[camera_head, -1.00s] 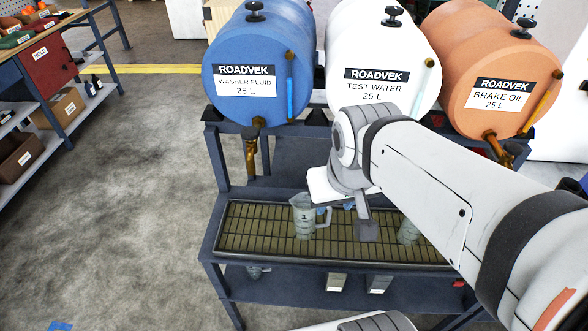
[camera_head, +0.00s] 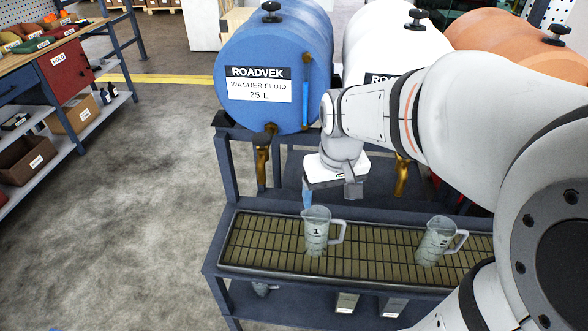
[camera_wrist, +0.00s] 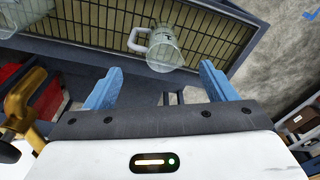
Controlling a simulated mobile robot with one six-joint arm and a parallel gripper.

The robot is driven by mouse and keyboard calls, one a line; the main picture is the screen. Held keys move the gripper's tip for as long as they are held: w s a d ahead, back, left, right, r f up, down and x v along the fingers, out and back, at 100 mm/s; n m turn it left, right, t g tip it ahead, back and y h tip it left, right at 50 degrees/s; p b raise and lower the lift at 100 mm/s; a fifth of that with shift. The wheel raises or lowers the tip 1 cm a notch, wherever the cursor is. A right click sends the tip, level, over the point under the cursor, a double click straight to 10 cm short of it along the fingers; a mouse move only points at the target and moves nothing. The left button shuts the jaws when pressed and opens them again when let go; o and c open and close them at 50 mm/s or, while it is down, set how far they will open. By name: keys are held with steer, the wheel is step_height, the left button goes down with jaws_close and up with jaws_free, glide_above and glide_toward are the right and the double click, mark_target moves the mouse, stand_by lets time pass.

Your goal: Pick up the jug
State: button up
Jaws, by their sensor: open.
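A clear jug marked 1 (camera_head: 316,232) stands upright on the slatted drip tray (camera_head: 262,262), its handle to the right. A second clear jug marked 2 (camera_head: 434,241) stands on the same tray further right. My gripper (camera_head: 308,198) is above and behind jug 1, apart from it, with much of its fingers hidden in the head view. In the wrist view my gripper (camera_wrist: 158,85) is open and empty, with two blue fingers spread. Jug 1 (camera_wrist: 165,50) shows there beyond the fingertips, its handle to the left.
A blue washer fluid drum (camera_head: 272,75), a white drum (camera_head: 385,45) and an orange drum (camera_head: 515,55) lie on the trolley's upper rack. Brass taps (camera_head: 262,165) hang below them, near my arm. A workbench (camera_head: 70,55) stands at left. The floor between is clear.

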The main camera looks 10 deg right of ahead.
mark_target(317, 221)
steer(key=shift+o, duration=0.7)
steer(key=w+f+g+b, duration=0.1)
steer(key=w+f+b, duration=0.1)
steer(key=w+f, duration=0.4)
step_height(317, 221, down, 3)
steer(key=shift+w+r+b, duration=0.1)
steer(key=shift+w+b, duration=0.1)
steer(key=shift+b, duration=0.1)
steer(key=f, duration=0.7)
steer(key=shift+s+a+f+p, duration=0.25)
steer(key=shift+s+a+p, duration=0.05)
steer(key=shift+s+p, duration=0.05)
steer(key=shift+c, duration=0.4)
steer(key=c, duration=1.3)
